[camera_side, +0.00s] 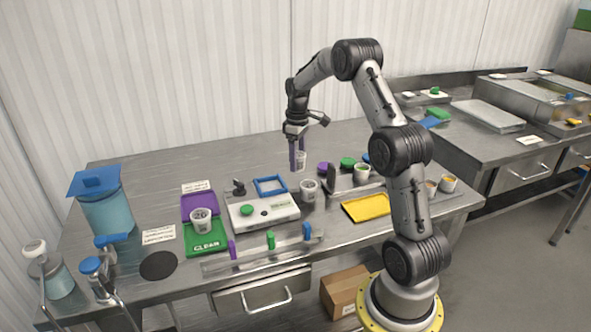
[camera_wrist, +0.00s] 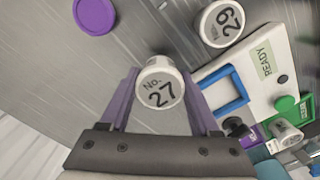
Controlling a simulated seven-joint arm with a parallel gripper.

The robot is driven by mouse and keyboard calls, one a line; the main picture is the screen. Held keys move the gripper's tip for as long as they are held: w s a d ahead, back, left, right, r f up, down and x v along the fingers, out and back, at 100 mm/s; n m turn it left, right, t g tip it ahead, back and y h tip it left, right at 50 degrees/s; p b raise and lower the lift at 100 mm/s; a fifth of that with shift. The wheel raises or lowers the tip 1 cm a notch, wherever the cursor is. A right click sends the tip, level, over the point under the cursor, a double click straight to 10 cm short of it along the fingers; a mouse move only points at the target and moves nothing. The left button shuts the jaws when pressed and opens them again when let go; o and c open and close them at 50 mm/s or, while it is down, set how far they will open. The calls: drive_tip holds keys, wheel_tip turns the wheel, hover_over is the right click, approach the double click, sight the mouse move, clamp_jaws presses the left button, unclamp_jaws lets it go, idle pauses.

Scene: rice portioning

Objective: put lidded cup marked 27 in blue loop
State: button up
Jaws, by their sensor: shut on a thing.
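The lidded cup marked 27 (camera_wrist: 159,90) is white with a printed lid and sits between the purple fingers of my gripper (camera_wrist: 157,95) in the wrist view. In the side view my gripper (camera_side: 298,158) is shut on this cup (camera_side: 301,160), and the cup looks held above the table.
A cup marked 29 (camera_wrist: 221,23) stands near the scale (camera_side: 262,212), which has a READY label and a green button. A purple lid (camera_wrist: 95,16) lies on the table.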

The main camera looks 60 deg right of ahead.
sight(296, 179)
drive_tip(key=shift+w+d+f, duration=0.45)
drive_tip(key=shift+w+f, duration=0.05)
drive_tip(key=shift+f, duration=1.75)
drive_tip(key=shift+f, duration=0.1)
drive_tip(key=o, duration=1.4)
